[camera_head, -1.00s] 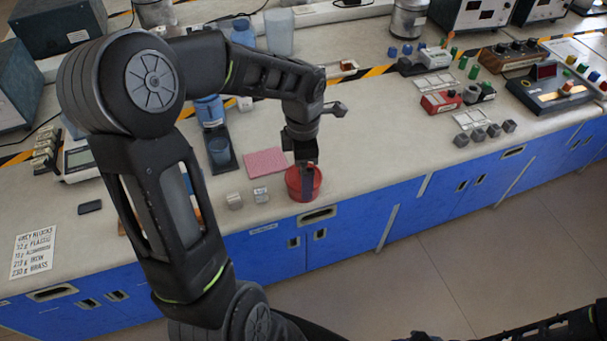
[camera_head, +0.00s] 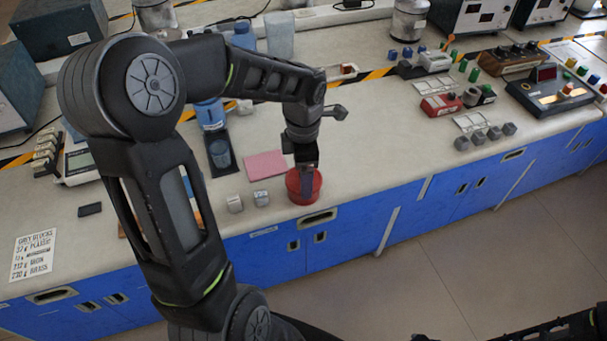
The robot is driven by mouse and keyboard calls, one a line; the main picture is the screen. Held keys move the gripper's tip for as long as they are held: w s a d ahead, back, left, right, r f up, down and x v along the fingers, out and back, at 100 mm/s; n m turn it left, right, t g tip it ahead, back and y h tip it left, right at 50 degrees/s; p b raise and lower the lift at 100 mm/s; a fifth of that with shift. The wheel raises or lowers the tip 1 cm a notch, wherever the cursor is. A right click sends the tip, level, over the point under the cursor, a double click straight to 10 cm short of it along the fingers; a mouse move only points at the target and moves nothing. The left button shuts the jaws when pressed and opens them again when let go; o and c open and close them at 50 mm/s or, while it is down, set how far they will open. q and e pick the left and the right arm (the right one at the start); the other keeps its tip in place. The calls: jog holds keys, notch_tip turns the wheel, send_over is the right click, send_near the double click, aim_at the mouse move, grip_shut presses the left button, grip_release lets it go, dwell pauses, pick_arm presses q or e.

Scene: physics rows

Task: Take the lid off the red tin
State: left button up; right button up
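The red tin (camera_head: 293,184) stands on the bench near its front edge. My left gripper (camera_head: 306,188) points down at the tin, with its fingers in front of part of the tin's top. The fingers look close to or touching the tin's top, but I cannot tell whether they grip it. The gap between the fingers is too small to make out. The lid cannot be told apart from the tin's body at this size. Part of my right arm shows at the lower right edge, and its gripper is out of view.
Two small grey blocks (camera_head: 235,203) and a pink pad (camera_head: 266,165) lie left of the tin. A dark stand with a blue cup (camera_head: 219,153) is further left. The bench right of the tin is clear up to several grey cubes (camera_head: 477,138). Blue drawers (camera_head: 370,215) lie below the front edge.

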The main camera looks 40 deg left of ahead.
pick_arm(q)
notch_tip(320, 180, up, 10)
jog(key=shift+b, duration=0.35)
pick_arm(e)
jog(key=shift+f, duration=0.35)
